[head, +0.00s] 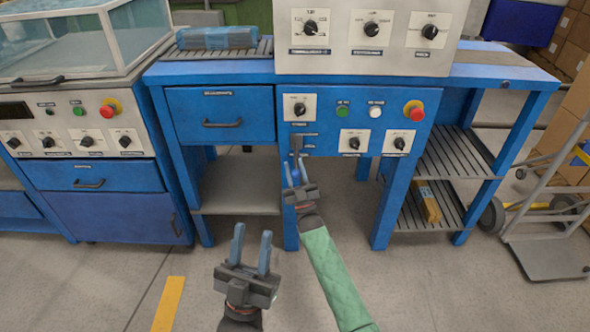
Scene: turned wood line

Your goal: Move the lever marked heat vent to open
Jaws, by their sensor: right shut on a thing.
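A dark lever (296,144) sits on the blue front panel of the middle machine, at the left, below a rotary knob. Small labels beside it are too small to read. My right gripper (296,172) is in front of the panel, shut on the lower end of the lever. Its fingers hide part of the lever, so its exact setting is hard to tell. My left gripper (252,248) is low in front of the machine, with its fingers apart and nothing between them.
A blue drawer (221,114) is left of the panel. A red emergency button (414,111), green and white buttons and several knobs are on the panel. A hand truck (545,205) stands at the right. The floor before the machine is clear.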

